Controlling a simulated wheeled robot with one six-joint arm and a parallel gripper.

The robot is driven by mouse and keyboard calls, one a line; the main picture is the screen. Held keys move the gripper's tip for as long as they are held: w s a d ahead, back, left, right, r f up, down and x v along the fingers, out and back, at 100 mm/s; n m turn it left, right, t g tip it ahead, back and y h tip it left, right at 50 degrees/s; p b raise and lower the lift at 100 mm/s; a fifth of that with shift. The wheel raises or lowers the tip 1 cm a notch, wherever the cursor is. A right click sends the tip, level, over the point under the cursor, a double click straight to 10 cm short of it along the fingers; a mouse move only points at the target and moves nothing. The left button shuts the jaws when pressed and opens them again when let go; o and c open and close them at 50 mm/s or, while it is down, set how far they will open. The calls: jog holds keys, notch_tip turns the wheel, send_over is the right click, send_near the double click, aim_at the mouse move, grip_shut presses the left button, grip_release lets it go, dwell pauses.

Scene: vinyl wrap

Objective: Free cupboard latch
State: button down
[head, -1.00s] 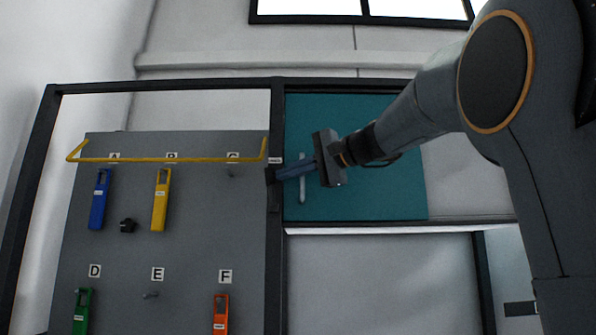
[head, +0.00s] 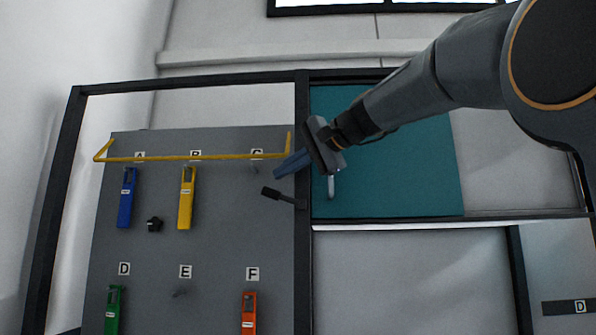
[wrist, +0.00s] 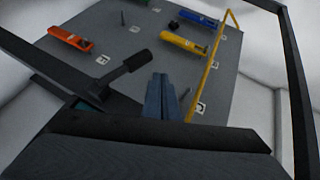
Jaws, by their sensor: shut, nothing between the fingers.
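The cupboard's teal door (head: 400,165) is flush in the dark frame, with a pale vertical handle (head: 331,187) partly hidden by my gripper. The black latch (head: 280,196) is pivoted on the frame post left of the door. Its arm points left and slightly up, off the door and over the grey board. In the wrist view the latch (wrist: 125,70) is left of my fingers. My gripper (head: 278,172) is shut and empty, its fingertips just above the latch with a small visible gap. It also shows in the wrist view (wrist: 162,80).
A grey board (head: 210,220) left of the door holds blue (head: 126,198), yellow (head: 186,200), green (head: 113,310) and orange (head: 248,314) tools. A yellow rail (head: 190,157) crosses its top, close to my fingers. The dark frame post (head: 302,130) stands beside them.

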jog(key=shift+w+a+f+b, duration=0.15)
jog(key=shift+a+f+b, duration=0.5)
jog(key=shift+a, duration=0.35)
jog(key=s+d+r+p, duration=0.2)
jog(key=s+r+p, duration=0.3)
jog(key=s+r, duration=0.1)
jog(key=shift+r, duration=0.85)
